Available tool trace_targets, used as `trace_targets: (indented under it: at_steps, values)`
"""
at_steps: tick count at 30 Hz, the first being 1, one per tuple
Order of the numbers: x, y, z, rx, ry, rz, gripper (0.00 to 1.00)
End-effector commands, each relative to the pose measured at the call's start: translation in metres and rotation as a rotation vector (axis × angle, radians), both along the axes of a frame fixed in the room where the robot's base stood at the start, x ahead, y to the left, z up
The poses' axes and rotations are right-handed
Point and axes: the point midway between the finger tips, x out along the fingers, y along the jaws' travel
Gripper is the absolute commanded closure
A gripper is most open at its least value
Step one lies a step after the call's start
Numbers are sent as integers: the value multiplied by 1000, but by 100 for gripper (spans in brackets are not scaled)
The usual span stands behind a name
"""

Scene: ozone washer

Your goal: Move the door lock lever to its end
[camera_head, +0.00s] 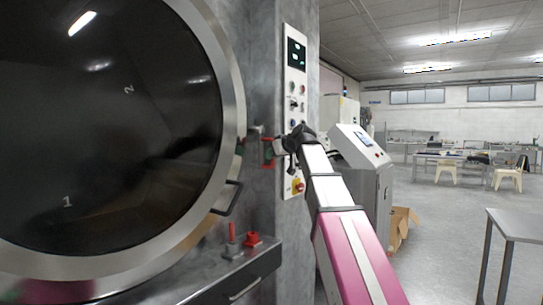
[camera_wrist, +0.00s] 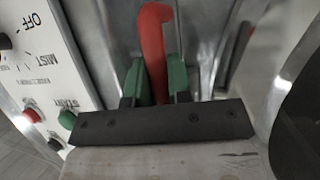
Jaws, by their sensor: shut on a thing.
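The door lock lever (camera_wrist: 153,35) is red, with a curved upper end. In the wrist view it runs down between the two green fingers of my gripper (camera_wrist: 157,80), which are shut on it. In the head view my gripper (camera_head: 273,151) is at the right edge of the round door, and a bit of red shows there. Most of the lever is hidden by my gripper in that view. The door (camera_head: 110,130) has dark glass and a wide metal rim, and it looks closed against the washer's front.
A door handle (camera_head: 229,198) and red valve levers (camera_head: 252,239) are below. A grey console (camera_head: 365,175) stands behind my arm.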

Motion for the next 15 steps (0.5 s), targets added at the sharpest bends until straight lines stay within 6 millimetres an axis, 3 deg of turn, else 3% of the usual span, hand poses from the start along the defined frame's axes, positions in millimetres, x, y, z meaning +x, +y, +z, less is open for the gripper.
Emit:
trace_targets:
  at_steps: [12,13,15]
  values:
    - [1,-2,0,-11,-14,-3,100]
    - [1,-2,0,-11,-14,-3,71]
    - [1,-2,0,-10,-13,-2,56]
